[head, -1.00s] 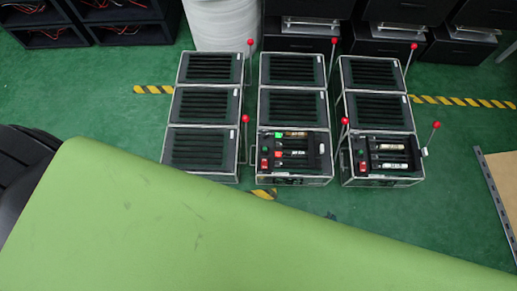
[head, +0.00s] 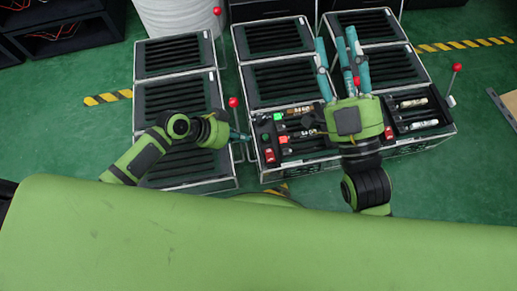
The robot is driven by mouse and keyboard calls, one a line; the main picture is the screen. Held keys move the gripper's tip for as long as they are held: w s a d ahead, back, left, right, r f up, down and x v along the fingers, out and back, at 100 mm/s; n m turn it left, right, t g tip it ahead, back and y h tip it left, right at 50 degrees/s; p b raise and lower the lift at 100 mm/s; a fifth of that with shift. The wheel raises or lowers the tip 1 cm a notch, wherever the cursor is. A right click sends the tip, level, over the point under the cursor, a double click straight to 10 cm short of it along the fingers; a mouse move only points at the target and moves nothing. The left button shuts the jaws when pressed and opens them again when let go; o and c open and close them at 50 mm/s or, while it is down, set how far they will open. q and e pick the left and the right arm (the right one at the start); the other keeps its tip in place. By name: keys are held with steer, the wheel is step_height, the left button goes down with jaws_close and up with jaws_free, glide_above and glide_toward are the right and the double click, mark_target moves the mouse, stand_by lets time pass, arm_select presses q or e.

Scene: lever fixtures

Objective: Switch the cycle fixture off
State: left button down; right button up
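Black lever fixtures in silver frames stand on the floor in three columns. Labels are too small to read, so I cannot tell which is the cycle fixture. The middle front fixture (head: 300,160) has a green light (head: 278,116), a red light (head: 286,139) and a red switch (head: 269,155). The right front fixture (head: 421,116) is partly hidden by my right arm. My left gripper (head: 243,136) is beside the upright lever with a red knob (head: 233,102); contact and opening are unclear. My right gripper (head: 337,37) has its teal fingers apart; a red knob (head: 356,80) shows beside them.
Another red-knobbed lever (head: 457,68) stands at the right, and one (head: 217,11) at the back left. Black shelves (head: 75,38) and a white cylinder (head: 180,15) are behind. Green floor (head: 70,135) is clear at the left.

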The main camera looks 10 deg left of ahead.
arm_select(q)
steer(key=shift+s+d+r+m+h, duration=0.15)
steer(key=shift+d+r+m+h, duration=0.15)
steer(key=shift+m, duration=0.1)
arm_select(e)
steer(key=shift+s+r+t, duration=0.25)
steer(key=shift+s+r, duration=0.15)
steer(key=shift+r, duration=0.2)
steer(key=shift+s+r+t, duration=0.25)
steer(key=shift+s+r, duration=0.15)
steer(key=shift+r, duration=0.15)
arm_select(q)
steer(key=shift+f, duration=0.1)
arm_select(e)
steer(key=shift+r, duration=0.1)
